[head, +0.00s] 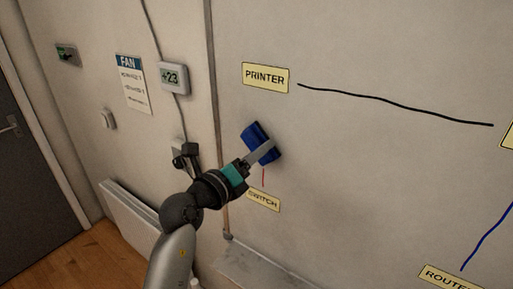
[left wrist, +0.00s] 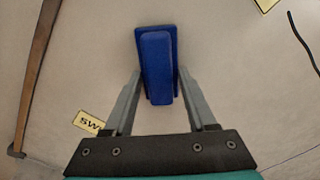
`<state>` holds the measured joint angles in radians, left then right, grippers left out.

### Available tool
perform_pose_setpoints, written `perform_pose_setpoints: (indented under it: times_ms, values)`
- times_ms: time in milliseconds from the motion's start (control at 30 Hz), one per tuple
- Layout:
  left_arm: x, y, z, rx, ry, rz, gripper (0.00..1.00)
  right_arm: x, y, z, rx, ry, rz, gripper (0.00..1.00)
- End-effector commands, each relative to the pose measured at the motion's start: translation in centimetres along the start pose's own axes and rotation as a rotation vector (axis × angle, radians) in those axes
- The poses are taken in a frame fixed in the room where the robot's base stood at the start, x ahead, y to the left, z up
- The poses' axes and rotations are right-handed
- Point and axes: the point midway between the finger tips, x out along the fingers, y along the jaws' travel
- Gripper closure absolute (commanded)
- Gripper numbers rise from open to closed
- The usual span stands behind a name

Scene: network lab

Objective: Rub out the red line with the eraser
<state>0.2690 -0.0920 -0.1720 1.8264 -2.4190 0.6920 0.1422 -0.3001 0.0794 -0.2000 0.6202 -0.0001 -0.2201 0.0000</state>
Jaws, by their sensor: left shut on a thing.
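The blue eraser (head: 255,137) is at the whiteboard wall, below and left of the PRINTER label (head: 265,77). My left gripper (head: 262,152) is shut on it; in the left wrist view the eraser (left wrist: 157,62) sits between the two fingers (left wrist: 158,92). I cannot tell whether the eraser touches the board. A short piece of the red line (head: 263,177) shows below the eraser, above the SWITCH label (head: 263,200). The eraser and gripper may hide more of the line. No red shows in the left wrist view. My right gripper is not in view.
A black line (head: 395,102) runs right from the PRINTER label. A blue line (head: 487,236) rises from the ROUTER label (head: 447,277) at lower right. A ledge (head: 262,268) runs along the board's bottom. A thermostat (head: 173,78) and FAN sheet (head: 133,84) hang left.

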Motion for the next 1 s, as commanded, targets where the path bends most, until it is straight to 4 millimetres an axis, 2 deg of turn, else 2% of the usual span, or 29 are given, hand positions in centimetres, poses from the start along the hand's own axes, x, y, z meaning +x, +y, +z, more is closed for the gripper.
perform_pose_setpoints:
  times_ms: [100,367,700,1000]
  values:
    - [0.0,0.8,-0.9,-0.001,0.002,0.0,0.88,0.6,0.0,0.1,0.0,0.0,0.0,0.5]
    - [0.0,1.4,-1.4,0.0,0.001,0.0,0.88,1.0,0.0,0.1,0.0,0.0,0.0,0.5]
    - [0.1,3.5,-3.5,-0.001,0.001,0.001,0.88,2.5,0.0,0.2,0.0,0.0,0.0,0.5]
    - [0.0,4.3,-4.3,0.0,0.001,0.0,0.88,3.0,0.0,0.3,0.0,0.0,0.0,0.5]
